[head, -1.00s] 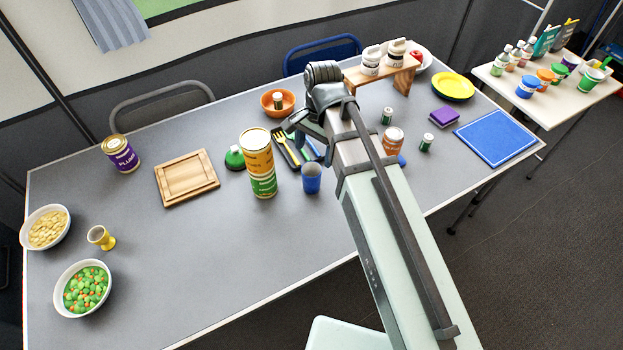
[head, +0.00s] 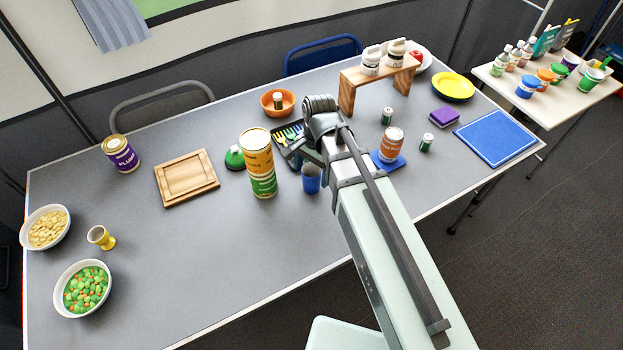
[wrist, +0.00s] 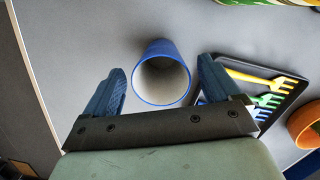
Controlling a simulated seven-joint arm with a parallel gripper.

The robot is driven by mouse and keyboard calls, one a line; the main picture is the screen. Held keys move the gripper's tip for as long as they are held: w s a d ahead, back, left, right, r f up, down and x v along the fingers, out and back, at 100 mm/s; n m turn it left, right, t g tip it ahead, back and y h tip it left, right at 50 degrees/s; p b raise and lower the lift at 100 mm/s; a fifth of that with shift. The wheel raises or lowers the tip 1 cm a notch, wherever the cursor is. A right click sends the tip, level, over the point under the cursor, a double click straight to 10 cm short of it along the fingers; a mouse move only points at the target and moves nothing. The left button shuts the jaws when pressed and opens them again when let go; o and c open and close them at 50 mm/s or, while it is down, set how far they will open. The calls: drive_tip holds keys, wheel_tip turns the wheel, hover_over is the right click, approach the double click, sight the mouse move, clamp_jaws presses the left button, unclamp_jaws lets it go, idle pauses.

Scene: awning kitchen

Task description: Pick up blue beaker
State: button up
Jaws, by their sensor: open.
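The blue beaker (head: 311,180) stands upright on the grey table, right of the yellow and green stacked cans. In the wrist view the beaker (wrist: 161,74) shows its blue rim and pale, empty inside. My gripper (wrist: 160,82) is open, with one blue finger on each side of the beaker in that view. The right finger looks closer to it than the left. I cannot tell whether either finger touches it. In the head view my gripper (head: 308,160) is just above the beaker, partly hidden by my wrist.
The can stack (head: 258,165) stands close left of the beaker. A black cutlery tray (wrist: 255,98) with coloured forks lies close by, behind the beaker in the head view. An orange bowl (head: 277,102) is farther back. The table's front edge is near the beaker, with clear table left.

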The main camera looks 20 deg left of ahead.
drive_tip(key=shift+s+a+f, duration=0.1)
drive_tip(key=shift+s+f, duration=0.1)
drive_tip(key=shift+f, duration=1.7)
drive_tip(key=shift+c, duration=0.5)
drive_tip(key=c, duration=1)
drive_tip(key=shift+r, duration=0.1)
